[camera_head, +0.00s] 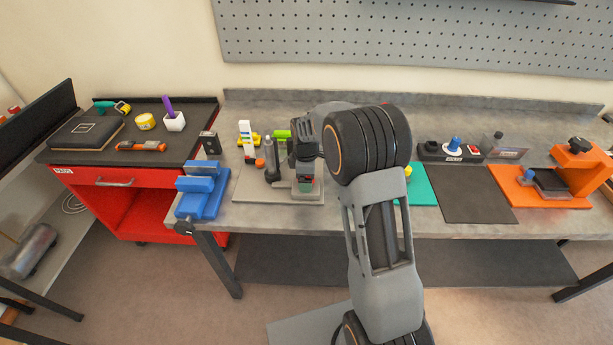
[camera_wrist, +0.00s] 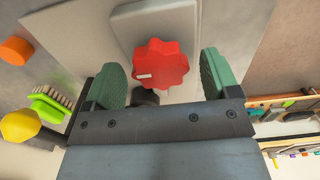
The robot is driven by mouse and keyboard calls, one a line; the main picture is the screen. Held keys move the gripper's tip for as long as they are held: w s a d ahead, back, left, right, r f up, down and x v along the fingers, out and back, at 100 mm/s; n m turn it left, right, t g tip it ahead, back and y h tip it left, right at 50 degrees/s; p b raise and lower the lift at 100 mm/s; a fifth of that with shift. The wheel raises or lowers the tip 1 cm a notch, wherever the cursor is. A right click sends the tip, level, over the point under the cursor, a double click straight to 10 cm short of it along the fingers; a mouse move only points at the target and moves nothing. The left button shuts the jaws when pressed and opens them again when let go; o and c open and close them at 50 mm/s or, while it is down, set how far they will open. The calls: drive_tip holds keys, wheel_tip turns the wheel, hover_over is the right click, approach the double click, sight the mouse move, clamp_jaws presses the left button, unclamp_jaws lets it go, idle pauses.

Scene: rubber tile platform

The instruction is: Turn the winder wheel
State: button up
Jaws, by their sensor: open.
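The winder wheel is a red, lobed knob (camera_wrist: 160,63) with a small white mark on its left side. It shows in the wrist view, in front of a light grey plate (camera_wrist: 185,20). My gripper (camera_wrist: 162,76) is open, with one green finger on each side of the wheel. Gaps show between the fingers and the wheel, and nothing is held.
A grey post (camera_head: 270,160) stands on the board left of my gripper. A green brush (camera_wrist: 50,103), an orange part (camera_wrist: 16,50) and a yellow knob (camera_wrist: 20,125) lie to the left in the wrist view. A blue vise (camera_head: 202,190) is at the bench's left end.

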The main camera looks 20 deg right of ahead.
drive_tip(key=c, duration=0.9)
drive_tip(key=shift+m, duration=0.4)
